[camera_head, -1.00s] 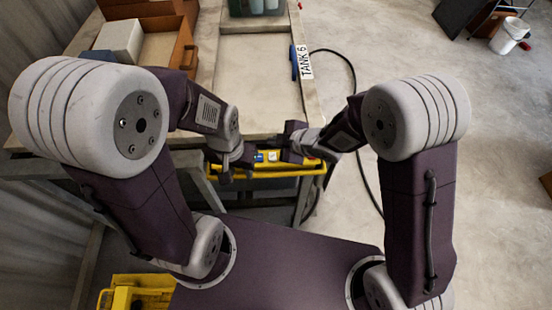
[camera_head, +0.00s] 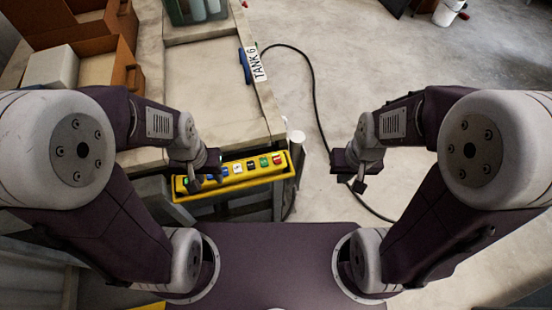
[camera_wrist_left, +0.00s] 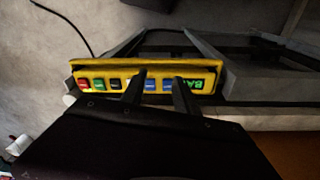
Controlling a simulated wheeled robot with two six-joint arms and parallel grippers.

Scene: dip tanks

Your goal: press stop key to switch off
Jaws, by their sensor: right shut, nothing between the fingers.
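A yellow key panel (camera_head: 243,179) hangs on the front of the bench, below the tank top. Its row includes a red key (camera_head: 277,160), a green key (camera_head: 264,162), a black key (camera_head: 251,163) and a white key; I cannot read their labels. In the left wrist view the panel (camera_wrist_left: 147,66) appears reversed, with the red key (camera_wrist_left: 85,84) at the left and a lit green display (camera_wrist_left: 195,84) at the right. My left gripper (camera_head: 206,178) is open in front of the display and blue keys, away from the red key. My right gripper (camera_head: 351,176) is shut and empty, right of the panel.
A black cable (camera_head: 315,90) runs across the floor at the right. A white cylinder (camera_head: 296,140) stands by the panel's right end.

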